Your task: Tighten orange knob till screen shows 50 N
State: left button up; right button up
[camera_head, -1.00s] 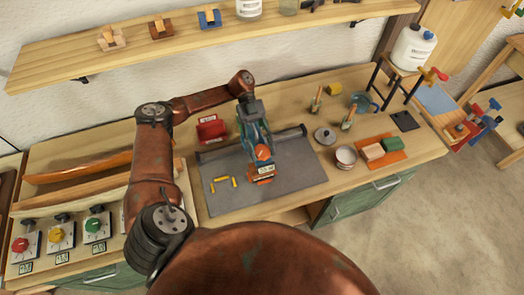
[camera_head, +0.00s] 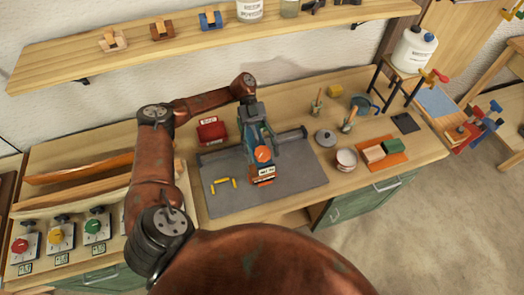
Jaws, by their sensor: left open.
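The orange knob (camera_head: 263,154) sits on top of a small device on the grey mat (camera_head: 218,198). The device's small screen (camera_head: 266,171) is on its front side, in an orange housing; its digits are too small to read. My left gripper (camera_head: 260,143) reaches down from behind over the knob, with its fingers at the knob's far side. It is open; whether the fingers touch the knob cannot be told. My right gripper is not in view.
Several yellow pieces (camera_head: 222,184) lie on the mat's left. A red box (camera_head: 211,130) stands behind it. White bowls (camera_head: 346,159), a lidded dish (camera_head: 325,138) and an orange tray (camera_head: 398,159) with blocks are to the right. Knobbed units (camera_head: 58,237) stand at the left.

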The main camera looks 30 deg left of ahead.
aim_at(257, 135)
pick_arm(q)
jog(key=shift+v, duration=3.05)
jog(key=shift+w+a+r, duration=0.3)
jog(key=shift+w+a, duration=0.15)
